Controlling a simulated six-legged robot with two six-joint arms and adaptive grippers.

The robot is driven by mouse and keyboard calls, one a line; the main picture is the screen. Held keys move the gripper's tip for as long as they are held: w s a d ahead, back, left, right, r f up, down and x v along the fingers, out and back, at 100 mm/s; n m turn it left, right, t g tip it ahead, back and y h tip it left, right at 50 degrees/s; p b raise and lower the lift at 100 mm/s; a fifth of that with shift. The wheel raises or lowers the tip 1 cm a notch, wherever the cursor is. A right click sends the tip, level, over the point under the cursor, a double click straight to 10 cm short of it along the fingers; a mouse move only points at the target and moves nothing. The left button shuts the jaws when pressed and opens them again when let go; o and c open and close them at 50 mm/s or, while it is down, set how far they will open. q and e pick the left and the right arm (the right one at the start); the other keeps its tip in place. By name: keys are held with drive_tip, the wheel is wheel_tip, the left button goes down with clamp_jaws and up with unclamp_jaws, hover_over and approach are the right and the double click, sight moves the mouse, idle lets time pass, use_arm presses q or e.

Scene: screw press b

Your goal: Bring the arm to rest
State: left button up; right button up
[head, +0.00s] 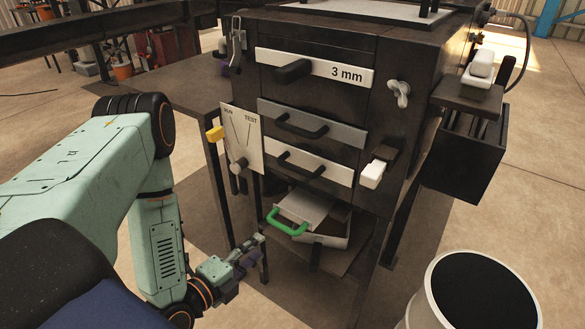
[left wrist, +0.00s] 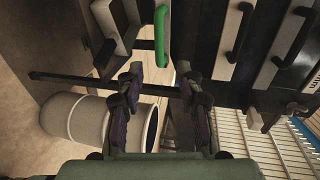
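My left arm comes in from the left in the head view, bent downward at the elbow. My left gripper (head: 248,262) is low, beside and a little left of the green handle (head: 287,222) on a box with a lid under the press. In the left wrist view my left gripper (left wrist: 162,88) has its two fingers spread apart with nothing between them. The green handle (left wrist: 160,38) shows beyond the fingertips, apart from them. My right gripper does not show in either view.
The dark press cabinet (head: 310,100) has several drawers, one marked 3 mm. A RUN/TEST plate (head: 243,138) with a knob projects on its left. A white bin (head: 435,300) with a dark top stands at front right. A shelf with a white block (head: 481,68) juts out right.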

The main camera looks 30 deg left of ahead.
use_arm(q)
drive_tip(key=s+d+f+n+g, duration=0.4)
drive_tip(key=s+f+n+g, duration=0.5)
drive_tip(key=f+n, duration=0.3)
drive_tip(key=s+d+r+n+g, duration=0.1)
drive_tip(key=s+d+n+g, duration=0.1)
drive_tip(key=s, duration=0.3)
drive_tip(key=s+d+r+n+g+y, duration=0.1)
drive_tip(key=s+d+r+n+g, duration=0.1)
drive_tip(key=s+n+g, duration=0.2)
drive_tip(key=shift+s+d+n+g+p, duration=0.35)
drive_tip(key=shift+s+n, duration=0.25)
drive_tip(key=shift+s, duration=0.65)
drive_tip(key=shift+r, duration=0.1)
